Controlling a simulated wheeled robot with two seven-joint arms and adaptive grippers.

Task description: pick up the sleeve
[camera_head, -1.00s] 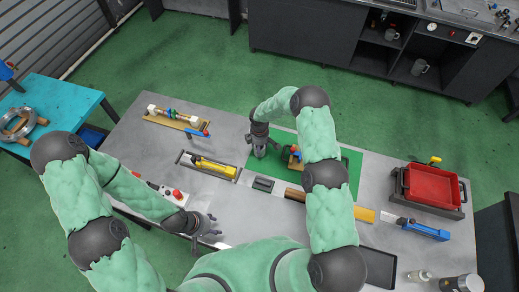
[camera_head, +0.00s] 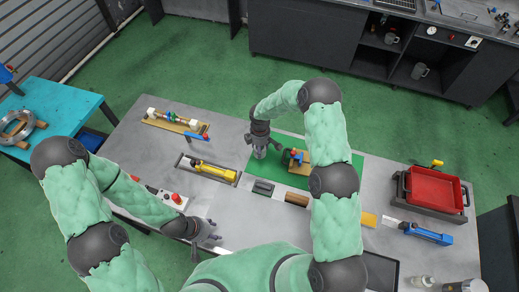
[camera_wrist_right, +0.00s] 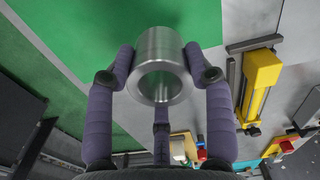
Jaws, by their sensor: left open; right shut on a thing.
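The sleeve (camera_wrist_right: 158,47) is a short, shiny metal tube with a wide bore. In the right wrist view it sits between the fingers of my right gripper (camera_wrist_right: 160,75), which is shut on it from both sides. In the head view my right gripper (camera_head: 260,151) hangs over the left part of the green mat (camera_head: 325,182), and the sleeve is too small there to make out clearly. My left gripper (camera_head: 212,234) is open and empty over the near edge of the grey table.
A yellow tool (camera_head: 212,169) lies in a holder left of the mat. A wooden fixture with a blue knob (camera_head: 298,157) stands on the mat, close to my right gripper. A red bin (camera_head: 433,190) stands at the right. A control box (camera_head: 166,197) is at the left.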

